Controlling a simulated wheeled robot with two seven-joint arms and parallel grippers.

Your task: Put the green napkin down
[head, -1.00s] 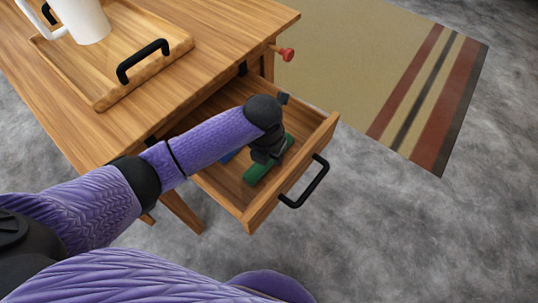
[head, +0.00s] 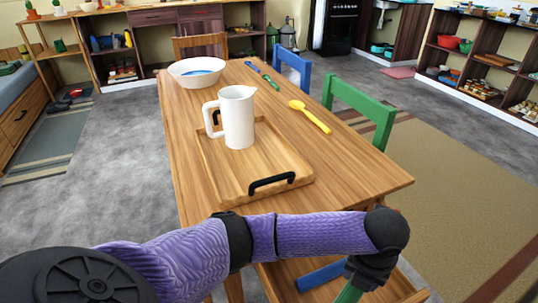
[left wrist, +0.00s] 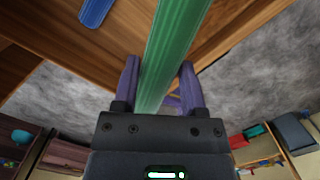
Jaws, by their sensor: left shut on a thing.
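The green napkin (left wrist: 168,45) is a long rolled strip between the fingers of my left gripper (left wrist: 160,88) in the left wrist view. My left gripper (head: 362,283) is shut on it. In the head view only a short piece of the green napkin (head: 349,294) shows below the gripper, at the bottom edge. The gripper is over or in the open wooden drawer (head: 284,282); its exact height is unclear. My right gripper is not in view.
A blue rolled napkin (head: 321,275) lies in the drawer. The table (head: 350,170) above holds a wooden tray (head: 225,180) with a white pitcher (head: 238,118), a bowl (head: 197,70) and a yellow spoon (head: 310,116). A green chair (head: 362,103) stands right.

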